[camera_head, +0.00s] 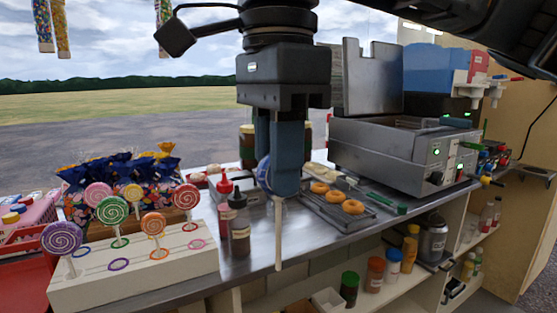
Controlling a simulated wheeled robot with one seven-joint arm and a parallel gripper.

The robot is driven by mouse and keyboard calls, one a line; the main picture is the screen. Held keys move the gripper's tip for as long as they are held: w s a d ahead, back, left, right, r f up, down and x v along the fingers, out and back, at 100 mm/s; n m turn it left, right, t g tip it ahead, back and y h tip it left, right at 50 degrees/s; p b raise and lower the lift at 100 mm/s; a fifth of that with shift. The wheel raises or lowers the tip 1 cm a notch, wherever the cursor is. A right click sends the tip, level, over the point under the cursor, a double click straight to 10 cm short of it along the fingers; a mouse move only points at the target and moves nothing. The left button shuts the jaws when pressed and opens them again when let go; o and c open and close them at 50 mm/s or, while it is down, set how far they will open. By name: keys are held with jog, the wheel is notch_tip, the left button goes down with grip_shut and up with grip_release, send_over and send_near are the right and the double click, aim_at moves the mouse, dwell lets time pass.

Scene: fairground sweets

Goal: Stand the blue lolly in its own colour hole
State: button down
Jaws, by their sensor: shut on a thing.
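My gripper (279,188) points down over the metal counter and is shut on the blue lolly (263,173). The lolly's swirled disc shows at the left of the fingers, partly hidden by them. Its white stick (278,235) hangs nearly upright below, in front of the counter's front edge. The white lolly stand (140,274) is at the lower left, apart from the gripper. Its top has coloured rings, including a blue one (82,252), a purple one (118,264) and a pink one (196,244); these three look empty.
Several lollies stand on the board, including purple (62,238), green (112,210) and red (186,196). Red (225,195) and brown (239,224) sauce bottles stand between board and gripper. A doughnut tray (345,215) and a metal fryer (390,150) are at the right.

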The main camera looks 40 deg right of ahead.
jog(key=w+f+n, duration=0.4)
jog(key=f+n, duration=0.2)
jog(key=f, duration=0.9)
jog(key=w+f+n, duration=0.4)
jog(key=f+n, duration=0.3)
jog(key=f, duration=0.9)
jog(key=w+f+n, duration=0.4)
jog(key=f+n, duration=0.3)
jog(key=f, duration=0.9)
jog(key=shift+w+f, duration=0.2)
